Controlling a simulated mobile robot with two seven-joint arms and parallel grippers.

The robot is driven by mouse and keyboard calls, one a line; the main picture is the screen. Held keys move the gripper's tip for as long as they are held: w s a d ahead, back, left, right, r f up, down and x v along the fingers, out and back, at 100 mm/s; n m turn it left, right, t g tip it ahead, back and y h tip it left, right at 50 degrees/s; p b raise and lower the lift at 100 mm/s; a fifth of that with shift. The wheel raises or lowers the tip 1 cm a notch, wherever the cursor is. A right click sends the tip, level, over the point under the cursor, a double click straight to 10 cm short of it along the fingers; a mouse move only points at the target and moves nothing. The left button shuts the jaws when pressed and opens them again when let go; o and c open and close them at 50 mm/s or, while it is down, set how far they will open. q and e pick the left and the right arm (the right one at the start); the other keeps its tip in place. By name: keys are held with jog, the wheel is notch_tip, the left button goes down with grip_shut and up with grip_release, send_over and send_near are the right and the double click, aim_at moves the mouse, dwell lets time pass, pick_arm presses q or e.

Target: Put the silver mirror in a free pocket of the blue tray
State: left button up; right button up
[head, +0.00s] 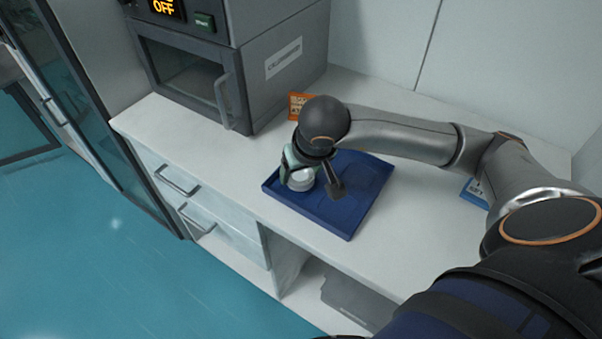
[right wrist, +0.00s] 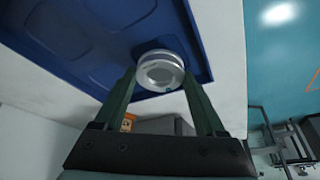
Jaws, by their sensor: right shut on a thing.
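The silver mirror (head: 301,179) is a short round silver piece at the left part of the blue tray (head: 345,226). My right gripper (head: 299,166) is shut on it, one finger on each side. In the right wrist view the mirror (right wrist: 160,72) sits between the two green fingertips (right wrist: 160,84), over the blue tray (right wrist: 120,38) near its edge. I cannot tell whether the mirror touches the pocket floor. The tray's other visible pockets look empty; my right arm hides part of the tray. My left gripper is not in view.
A grey oven-like device (head: 228,72) with a handled door stands behind and left of the tray. An orange sign (head: 297,104) is behind my wrist, and a blue-edged card (head: 474,192) lies at the right. The white counter (head: 405,240) is clear beside the tray.

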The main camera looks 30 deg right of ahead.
jog(key=shift+f, duration=0.6)
jog(key=shift+f, duration=0.25)
jog(key=o, duration=1.5)
jog(key=shift+r, duration=0.3)
jog(key=v, duration=1.2)
jog(key=shift+p, duration=0.45)
jog(key=shift+f, duration=0.1)
